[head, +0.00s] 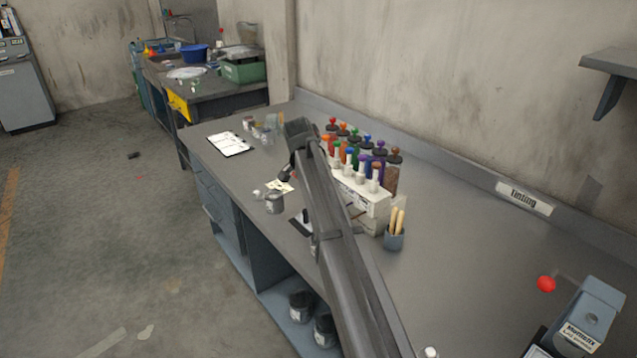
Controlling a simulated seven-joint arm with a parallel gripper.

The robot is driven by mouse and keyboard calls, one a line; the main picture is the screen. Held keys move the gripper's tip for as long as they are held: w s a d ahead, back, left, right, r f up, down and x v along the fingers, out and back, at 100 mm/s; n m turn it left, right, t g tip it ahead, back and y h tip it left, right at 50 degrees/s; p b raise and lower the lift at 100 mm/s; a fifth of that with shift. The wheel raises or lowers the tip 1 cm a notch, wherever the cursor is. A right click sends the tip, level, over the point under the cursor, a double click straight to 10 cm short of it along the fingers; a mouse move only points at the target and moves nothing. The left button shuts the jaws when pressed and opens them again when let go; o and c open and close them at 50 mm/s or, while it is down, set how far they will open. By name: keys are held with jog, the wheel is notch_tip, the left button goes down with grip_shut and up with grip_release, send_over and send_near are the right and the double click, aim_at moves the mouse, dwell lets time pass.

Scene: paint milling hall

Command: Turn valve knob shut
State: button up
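My arm reaches across the bench from the bottom of the head view. My gripper (286,178) points down at its far end, above the bench near a small grey can. It is small and dark, and I cannot tell whether its fingers are open. A rack of tint canisters (395,172) with coloured round knobs stands to the right of my gripper, partly hidden by my arm. White-bodied taps with coloured tops (362,166) line its front. Which knob is the valve knob, and how far it is turned, I cannot tell.
The small grey can (274,203) stands left of my arm. A cup with wooden sticks (394,238) is right of it. A clipboard (229,144) lies farther back. A grey machine with a red ball handle (545,284) stands at right. The bench between cup and machine is clear.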

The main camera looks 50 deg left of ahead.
dwell(0.3)
jog(key=o, duration=1.1)
jog(key=shift+c, duration=0.2)
jog(key=v, duration=1.4)
jog(key=shift+s+f, duration=0.15)
